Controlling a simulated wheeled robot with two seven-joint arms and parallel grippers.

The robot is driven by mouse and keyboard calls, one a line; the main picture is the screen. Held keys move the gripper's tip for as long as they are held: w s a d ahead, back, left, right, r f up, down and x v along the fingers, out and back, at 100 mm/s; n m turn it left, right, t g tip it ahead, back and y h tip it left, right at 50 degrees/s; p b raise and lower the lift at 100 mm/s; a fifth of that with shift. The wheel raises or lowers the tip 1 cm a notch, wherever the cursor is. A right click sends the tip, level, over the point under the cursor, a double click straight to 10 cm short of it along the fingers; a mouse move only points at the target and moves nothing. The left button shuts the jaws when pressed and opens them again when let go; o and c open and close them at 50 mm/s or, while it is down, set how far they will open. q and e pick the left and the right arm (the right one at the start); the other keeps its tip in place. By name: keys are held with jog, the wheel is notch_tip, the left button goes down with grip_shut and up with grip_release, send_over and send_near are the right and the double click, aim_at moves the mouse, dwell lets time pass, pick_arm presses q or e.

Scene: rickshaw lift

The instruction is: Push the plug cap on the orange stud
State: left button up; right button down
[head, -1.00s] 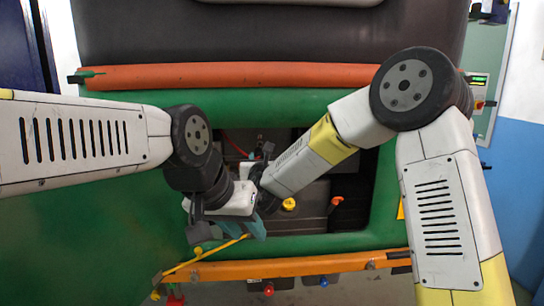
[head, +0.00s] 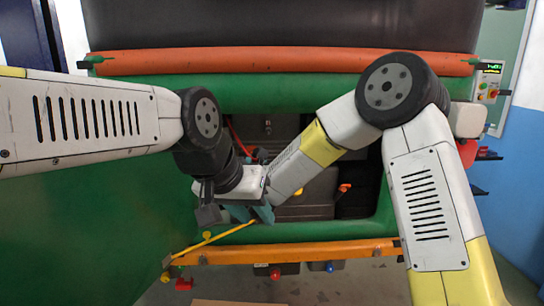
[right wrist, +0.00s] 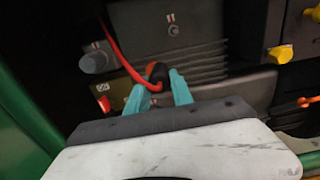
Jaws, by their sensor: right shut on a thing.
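In the right wrist view the teal fingers of my right gripper (right wrist: 158,92) are closed about a black plug cap (right wrist: 157,73) with a red cable. An orange-red piece (right wrist: 152,68), probably the orange stud, shows at the cap's far side. I cannot tell whether the cap touches it or sits on it. In the head view my right gripper is hidden behind my left one. My left gripper (head: 252,212), with teal fingers, is low at the opening's left; its finger gap is unclear. A yellow rod (head: 207,238) ends at its fingers; I cannot tell whether it is held.
Another yellow knob (right wrist: 281,54) and an orange handle (right wrist: 308,101) are at the right. The green frame (head: 300,233) and orange bar (head: 300,251) edge the opening below.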

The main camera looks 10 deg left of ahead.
jog(key=shift+s+a+f, duration=0.35)
jog(key=shift+a+f, duration=0.1)
jog(key=shift+f, duration=0.2)
jog(key=shift+s+a+f, duration=0.3)
jog(key=shift+a+f, duration=0.1)
jog(key=shift+f, duration=0.2)
jog(key=x, duration=0.7)
dwell(4.7)
jog(key=shift+w, duration=0.15)
jog(key=c, duration=1)
grip_release()
jog(key=shift+c, duration=0.2)
jog(key=shift+c, duration=0.6)
